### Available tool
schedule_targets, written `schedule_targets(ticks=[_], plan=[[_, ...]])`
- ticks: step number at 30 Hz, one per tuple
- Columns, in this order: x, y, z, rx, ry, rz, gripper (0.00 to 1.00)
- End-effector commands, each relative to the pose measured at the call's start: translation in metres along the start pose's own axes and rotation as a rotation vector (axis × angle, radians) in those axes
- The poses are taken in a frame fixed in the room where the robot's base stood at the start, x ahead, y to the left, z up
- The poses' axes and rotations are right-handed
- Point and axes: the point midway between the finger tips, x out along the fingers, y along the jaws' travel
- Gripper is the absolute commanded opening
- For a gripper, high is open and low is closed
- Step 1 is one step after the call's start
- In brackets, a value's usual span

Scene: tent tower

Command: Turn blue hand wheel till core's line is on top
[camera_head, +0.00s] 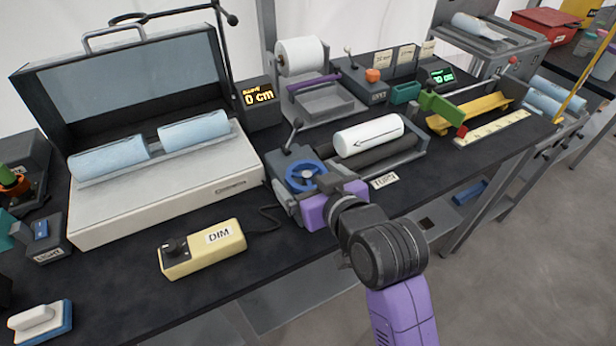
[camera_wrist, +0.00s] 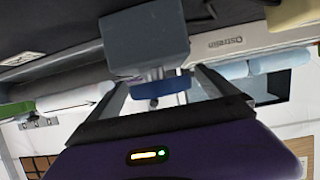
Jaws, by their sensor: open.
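The blue hand wheel (camera_head: 305,177) is on the left end of the grey turning device labelled TURN. The white core (camera_head: 368,135) lies on the dark rollers of that device. A dark line with an arrow-like end shows on the core's front side, below its top edge. My purple gripper (camera_head: 325,203) is at the front of the wheel, and its fingertips are hard to make out there. In the wrist view my gripper (camera_wrist: 160,84) is open, with its fingers on either side of the blue wheel (camera_wrist: 168,90), seen edge-on. Contact cannot be told.
A beige DIM box (camera_head: 203,248) and an open case (camera_head: 165,185) with blue rolls stand to the left. A TURN label (camera_head: 384,181) lies right of my gripper. A paper roll stand (camera_head: 318,95) and yellow trough (camera_head: 470,112) are behind and right.

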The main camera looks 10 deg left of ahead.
Motion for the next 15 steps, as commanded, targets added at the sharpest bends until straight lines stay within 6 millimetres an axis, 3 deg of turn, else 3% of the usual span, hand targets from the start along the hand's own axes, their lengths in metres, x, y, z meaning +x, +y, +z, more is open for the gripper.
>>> schedule_targets(ticks=[5,15], plan=[[0.0,-0.0001,-0.0001,0.0,0.001,0.0,0.97],[-0.0003,0.0,-0.0001,0.0,0.001,0.0,0.34]])
